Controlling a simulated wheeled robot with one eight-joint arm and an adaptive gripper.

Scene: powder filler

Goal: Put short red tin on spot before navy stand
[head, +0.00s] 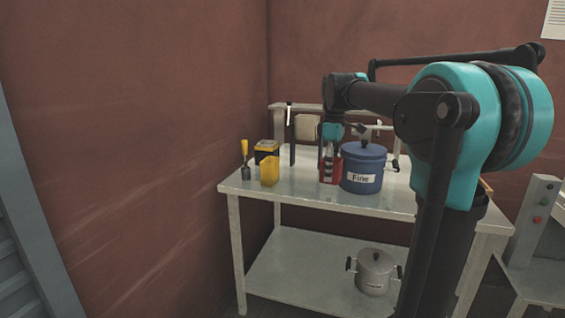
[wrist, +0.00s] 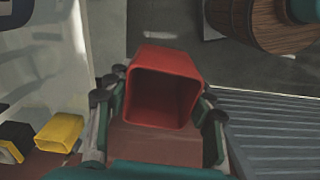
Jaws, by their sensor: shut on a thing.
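The short red tin is an open, square-mouthed tin. In the wrist view the tin (wrist: 163,88) sits between my fingers with its mouth facing the camera. In the head view the tin (head: 326,172) shows as a small red patch beside the blue pot, partly covered by my fingers. My gripper (head: 331,160) is shut on it, and its fingers (wrist: 158,115) flank the tin on both sides. How high the tin is held is hard to tell. I cannot make out a navy stand or a marked spot.
On the white table (head: 285,192) stand a blue pot labelled Fine (head: 362,172), a yellow cup (head: 269,172), a black-and-yellow box (head: 266,150) and a yellow-handled tool (head: 245,160). A grey pot (head: 375,272) is on the lower shelf. A wooden barrel (wrist: 262,18) shows in the wrist view.

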